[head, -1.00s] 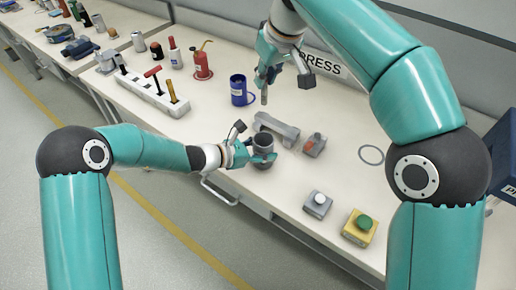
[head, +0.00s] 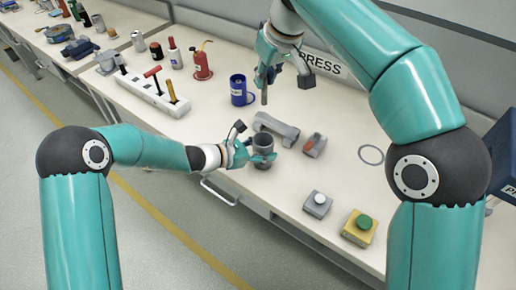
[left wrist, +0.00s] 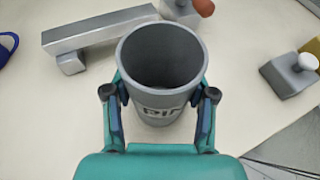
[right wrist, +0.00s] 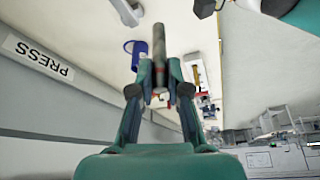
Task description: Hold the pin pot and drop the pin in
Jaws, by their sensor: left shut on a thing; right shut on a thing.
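The pin pot (head: 263,144) is a dark grey open cup near the middle of the bench. In the left wrist view the pot (left wrist: 160,60) looks empty, with dark lettering on its side. My left gripper (head: 264,157) is shut on its sides, and the pot stands about upright. The pin (head: 264,97) is a slim grey rod. My right gripper (head: 266,76) is shut on it and holds it hanging down, beyond the pot in the head view and apart from it. The pin (right wrist: 161,40) also shows in the right wrist view.
A grey bar-shaped fixture (head: 277,126) lies right behind the pot, with a red-handled block (head: 314,145) beside it. A blue mug (head: 239,91) stands back left. A white-button box (head: 317,205) and a yellow green-button box (head: 359,228) stand front right. Bench around the ring (head: 371,155) is clear.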

